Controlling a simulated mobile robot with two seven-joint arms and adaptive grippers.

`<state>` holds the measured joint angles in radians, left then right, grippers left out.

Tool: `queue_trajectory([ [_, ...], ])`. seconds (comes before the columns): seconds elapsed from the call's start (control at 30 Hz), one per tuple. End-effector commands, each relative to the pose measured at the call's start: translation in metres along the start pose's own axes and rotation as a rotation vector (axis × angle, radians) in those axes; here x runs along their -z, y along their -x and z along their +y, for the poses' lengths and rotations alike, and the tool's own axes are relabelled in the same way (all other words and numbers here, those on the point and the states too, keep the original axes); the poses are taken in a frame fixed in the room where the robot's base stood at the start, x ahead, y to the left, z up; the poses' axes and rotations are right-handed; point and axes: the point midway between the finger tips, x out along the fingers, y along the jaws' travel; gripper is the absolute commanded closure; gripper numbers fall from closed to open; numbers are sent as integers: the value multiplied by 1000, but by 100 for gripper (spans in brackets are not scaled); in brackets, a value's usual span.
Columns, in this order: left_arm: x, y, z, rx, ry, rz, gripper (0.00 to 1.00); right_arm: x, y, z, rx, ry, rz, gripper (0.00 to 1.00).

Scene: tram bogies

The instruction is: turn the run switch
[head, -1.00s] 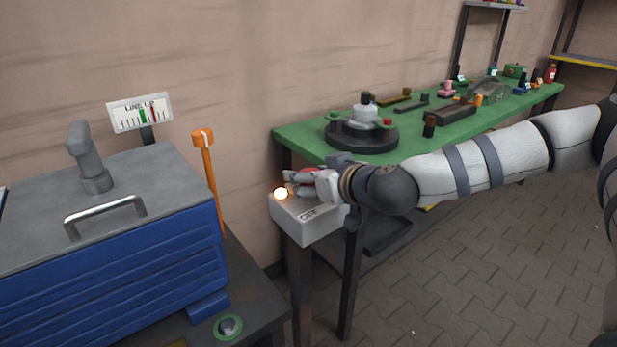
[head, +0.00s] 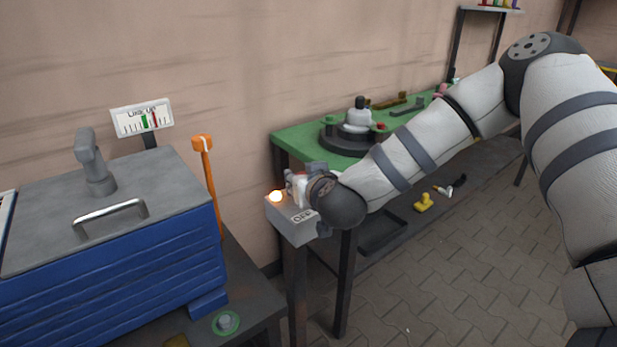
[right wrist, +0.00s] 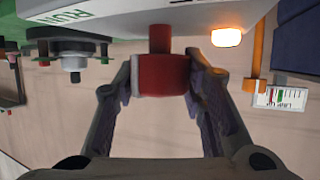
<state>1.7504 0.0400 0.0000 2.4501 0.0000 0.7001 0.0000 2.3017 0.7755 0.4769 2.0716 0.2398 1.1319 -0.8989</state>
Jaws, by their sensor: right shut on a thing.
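The run switch is a red knob (right wrist: 163,75) on a short red shaft, standing out from a light grey box (head: 292,225). The box is on a dark post at the green table's near left corner. One face carries the word OFF in the head view, and RUN shows on the box in the right wrist view (right wrist: 72,14). An orange-white lamp (head: 276,197) glows on the box. My right gripper (head: 300,184) is at the box, its fingers on either side of the knob and shut on it. The arm mostly hides the knob in the head view. My left gripper is not in view.
A blue machine (head: 110,265) with a grey top and handle stands at left. An orange lever (head: 209,180) and a LINE UP gauge (head: 142,118) are near it. The green table (head: 300,140) behind my arm holds a round dark fixture (head: 350,138) and several parts.

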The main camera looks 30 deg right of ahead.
Motion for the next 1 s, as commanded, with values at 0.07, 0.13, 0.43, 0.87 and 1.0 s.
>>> queue_trajectory([
  [0.07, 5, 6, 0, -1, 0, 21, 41, 5, 2, -2, -64, -22, 9, 90],
  [0.13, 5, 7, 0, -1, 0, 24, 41, 3, 1, -2, -126, -48, 7, 90],
  [0.43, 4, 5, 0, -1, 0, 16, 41, 0, -1, -2, -390, -160, 4, 90],
  [0.87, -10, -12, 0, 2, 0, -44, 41, -5, -3, -2, -755, -309, -4, 90],
  [1.0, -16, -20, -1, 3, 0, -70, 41, -5, -3, -1, -850, -348, -5, 90],
])
